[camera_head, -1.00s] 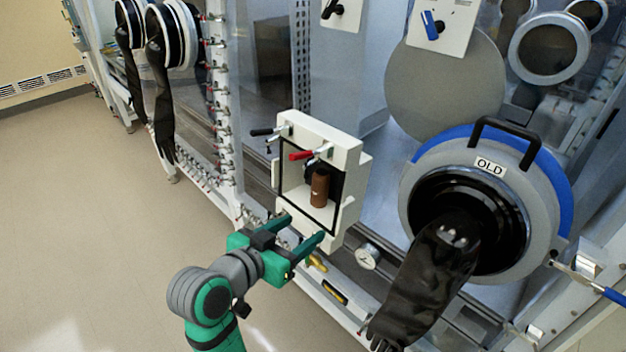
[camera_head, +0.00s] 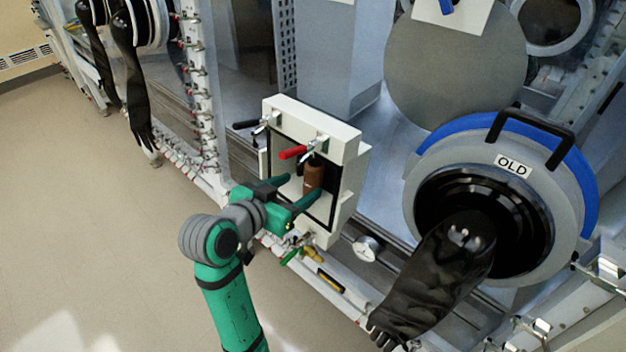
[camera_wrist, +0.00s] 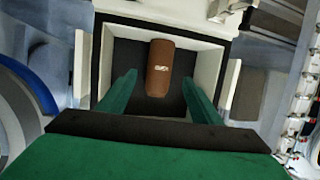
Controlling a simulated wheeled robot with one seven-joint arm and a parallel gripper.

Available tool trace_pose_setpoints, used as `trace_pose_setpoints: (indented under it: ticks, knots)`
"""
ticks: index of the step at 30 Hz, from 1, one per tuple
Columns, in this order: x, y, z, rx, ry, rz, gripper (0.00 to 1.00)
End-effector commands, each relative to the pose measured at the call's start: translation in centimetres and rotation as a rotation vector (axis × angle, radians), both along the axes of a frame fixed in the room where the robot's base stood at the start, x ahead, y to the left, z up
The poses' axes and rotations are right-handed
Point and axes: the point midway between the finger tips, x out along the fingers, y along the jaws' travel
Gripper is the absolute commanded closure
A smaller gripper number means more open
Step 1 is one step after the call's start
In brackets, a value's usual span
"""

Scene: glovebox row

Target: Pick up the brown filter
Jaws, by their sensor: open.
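The brown filter (camera_head: 313,177) is a small cylinder standing inside a white open-fronted box (camera_head: 349,150) on the glovebox wall. In the wrist view the filter (camera_wrist: 160,68) has a small pale label and lies ahead between my fingers. My green gripper (camera_head: 300,190) is at the mouth of the box, with its fingers spread. In the wrist view the gripper (camera_wrist: 158,97) shows one finger to each side of the filter, with gaps between. The lower part of the filter is partly hidden by a finger in the head view.
A round port marked OLD with a hanging black glove (camera_head: 440,270) is to the right. A gauge (camera_head: 366,248) sits below the box. Open floor lies left.

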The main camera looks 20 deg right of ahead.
Motion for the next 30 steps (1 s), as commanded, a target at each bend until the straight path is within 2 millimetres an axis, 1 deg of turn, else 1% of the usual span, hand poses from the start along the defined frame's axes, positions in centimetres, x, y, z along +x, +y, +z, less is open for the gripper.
trace_pose_setpoints:
  ticks: [6,11,15,20,21,23,24,26,27,30]
  knots:
    - [1.5,-2.2,-1.1,0.001,0.002,-0.008,0.41]
    - [2.7,-3.5,-1.8,0.001,0.002,-0.008,0.41]
    - [3.1,-3.9,-2.0,0.001,-0.001,-0.006,0.41]
    - [3.1,-3.8,-2.0,0.001,-0.001,-0.006,0.41]
    - [3.1,-3.8,-2.0,0.001,-0.001,-0.006,0.44]
    - [3.1,-3.8,-2.0,0.001,-0.001,-0.005,0.58]
    - [3.1,-3.8,-2.0,0.001,-0.001,-0.006,0.67]
    - [3.1,-3.8,-2.0,0.001,-0.001,-0.006,0.82]
    - [3.1,-3.8,-2.0,0.001,-0.001,-0.006,0.91]
    - [3.1,-3.8,-1.9,0.0,-0.002,-0.005,0.9]
